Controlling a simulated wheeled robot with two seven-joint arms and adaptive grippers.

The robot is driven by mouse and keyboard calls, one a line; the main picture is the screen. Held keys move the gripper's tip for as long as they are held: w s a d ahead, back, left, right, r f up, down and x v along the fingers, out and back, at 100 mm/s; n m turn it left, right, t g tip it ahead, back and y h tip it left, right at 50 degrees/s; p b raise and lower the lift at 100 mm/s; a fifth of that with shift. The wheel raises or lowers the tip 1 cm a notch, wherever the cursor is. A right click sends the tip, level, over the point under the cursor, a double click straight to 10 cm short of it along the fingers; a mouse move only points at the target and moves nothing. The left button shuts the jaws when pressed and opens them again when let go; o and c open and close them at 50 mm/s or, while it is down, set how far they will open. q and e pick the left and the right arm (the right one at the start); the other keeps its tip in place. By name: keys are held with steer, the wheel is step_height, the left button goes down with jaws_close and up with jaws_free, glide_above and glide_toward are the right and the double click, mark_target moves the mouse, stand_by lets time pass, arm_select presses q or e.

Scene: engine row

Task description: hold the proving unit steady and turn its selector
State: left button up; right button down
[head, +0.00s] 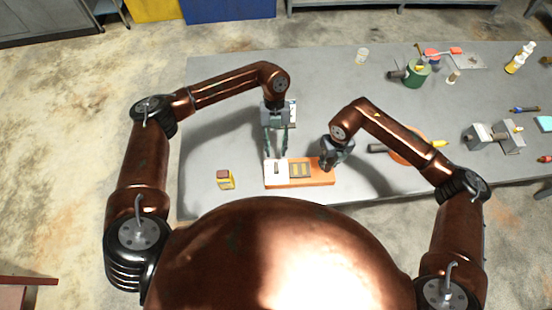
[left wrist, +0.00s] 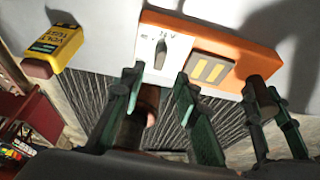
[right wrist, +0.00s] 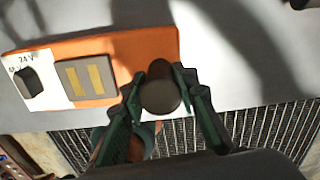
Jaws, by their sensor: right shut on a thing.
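The orange proving unit (head: 318,172) lies on the grey bench, with a white panel at its left end and a pad with two brass-coloured strips in its middle. Its dark selector (left wrist: 160,54) stands on the white panel, marked 24 V; it also shows in the right wrist view (right wrist: 30,83). My left gripper (left wrist: 157,92) is open and empty over the white panel, its fingers pointing down, apart from the selector. My right gripper (right wrist: 160,95) is shut on the dark round post (right wrist: 160,88) at the unit's right end.
A yellow volt tester (head: 225,180) lies left of the unit. To the right are an orange round thing (head: 408,150), partly behind my right arm, a grey vise-like block (head: 490,136) and a green can (head: 416,75). The bench behind the unit is mostly clear.

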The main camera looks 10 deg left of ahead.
arm_select(q)
steer(key=shift+v, duration=2.15)
arm_select(e)
steer(key=c, duration=1.4)
jaws_free()
steer(key=shift+c, duration=0.2)
steer(key=shift+r, duration=0.1)
